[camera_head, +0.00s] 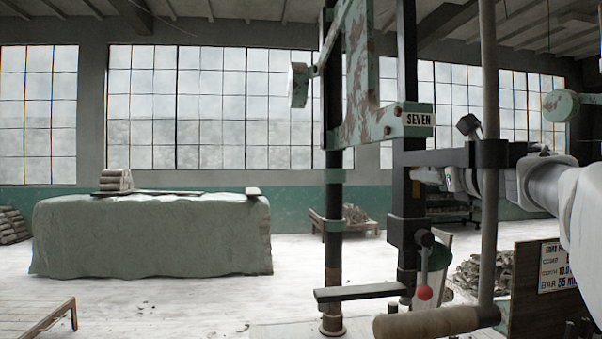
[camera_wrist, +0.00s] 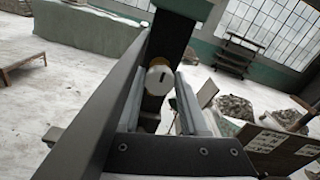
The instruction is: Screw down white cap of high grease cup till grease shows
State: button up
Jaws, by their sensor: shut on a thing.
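The white cap (camera_wrist: 159,76) shows in the wrist view between the fingertips of my gripper (camera_wrist: 161,82), against a black upright post. It has a short dark mark on its face. A thin yellowish-brown edge shows around part of it; I cannot tell whether this is grease or the cup's metal. My gripper is shut on the cap, a finger on each side. In the head view my gripper (camera_head: 440,176) reaches in from the right to the black post (camera_head: 408,200), below the "SEVEN" plate (camera_head: 419,119). The cap and the cup body cannot be made out there.
A green-painted frame (camera_head: 360,70) is left of the post. A large covered block (camera_head: 150,235) stands farther left.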

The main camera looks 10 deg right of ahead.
grip_shut()
jog(key=shift+m+p, duration=0.3)
jog(key=shift+m, duration=0.1)
jog(key=m+p, duration=0.5)
jog(key=m, duration=0.4)
jog(key=m+p, duration=0.5)
jog(key=m, duration=0.3)
jog(key=shift+d+f+m, duration=0.1)
jog(key=shift+d+m, duration=0.1)
jog(key=shift+m, duration=0.2)
jog(key=shift+f+p, duration=0.1)
jog(key=shift+p, duration=0.2)
